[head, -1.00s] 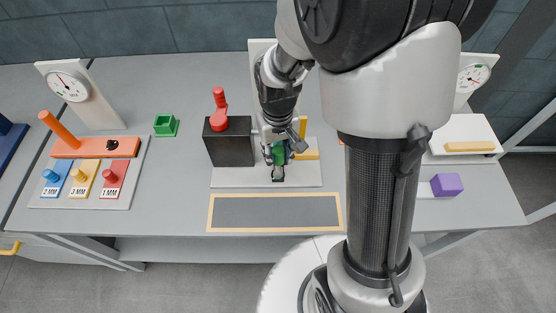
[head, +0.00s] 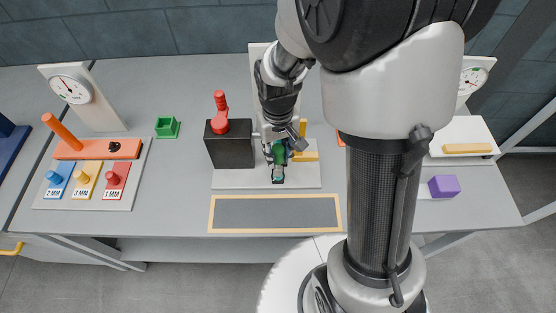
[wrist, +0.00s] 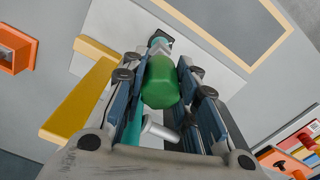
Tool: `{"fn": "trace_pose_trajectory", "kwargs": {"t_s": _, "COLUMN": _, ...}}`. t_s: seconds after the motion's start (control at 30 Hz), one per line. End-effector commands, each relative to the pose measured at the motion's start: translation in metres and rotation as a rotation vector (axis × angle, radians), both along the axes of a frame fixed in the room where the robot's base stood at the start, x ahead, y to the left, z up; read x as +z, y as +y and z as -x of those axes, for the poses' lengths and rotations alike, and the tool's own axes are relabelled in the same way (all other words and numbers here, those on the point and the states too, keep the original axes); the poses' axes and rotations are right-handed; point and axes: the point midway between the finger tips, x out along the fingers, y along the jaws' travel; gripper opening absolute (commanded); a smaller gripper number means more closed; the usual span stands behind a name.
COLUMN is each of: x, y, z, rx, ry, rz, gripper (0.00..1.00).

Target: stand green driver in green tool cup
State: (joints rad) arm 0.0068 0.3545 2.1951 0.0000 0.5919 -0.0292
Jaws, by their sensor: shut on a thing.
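The green driver's rounded green handle (wrist: 160,82) sits between my gripper's fingers (wrist: 162,85), which are shut on it. In the head view the green of the driver (head: 279,156) shows under my wrist, in front of the white stand and to the right of the black box. Much of the driver is hidden by my fingers, and I cannot tell whether it touches the stand. The green tool cup (head: 167,128), a small square open holder, stands on the table to the left of the black box, well apart from my gripper.
A black box (head: 230,150) with a red lever stands between cup and gripper. A yellow bar (head: 306,157) lies close right of the gripper. A framed dark mat (head: 275,214) lies in front. An orange-handled gauge station (head: 97,150) is at left, a purple block (head: 444,186) at right.

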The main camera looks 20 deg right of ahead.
Motion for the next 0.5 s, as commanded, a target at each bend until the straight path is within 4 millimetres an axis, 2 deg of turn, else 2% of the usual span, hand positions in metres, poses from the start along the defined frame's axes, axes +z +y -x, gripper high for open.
{"fn": "trace_pose_trajectory", "kwargs": {"t_s": 0.5, "x": 0.028, "y": 0.000, "z": 0.000, "rx": 0.000, "ry": 0.000, "rz": 0.000, "gripper": 0.00}}
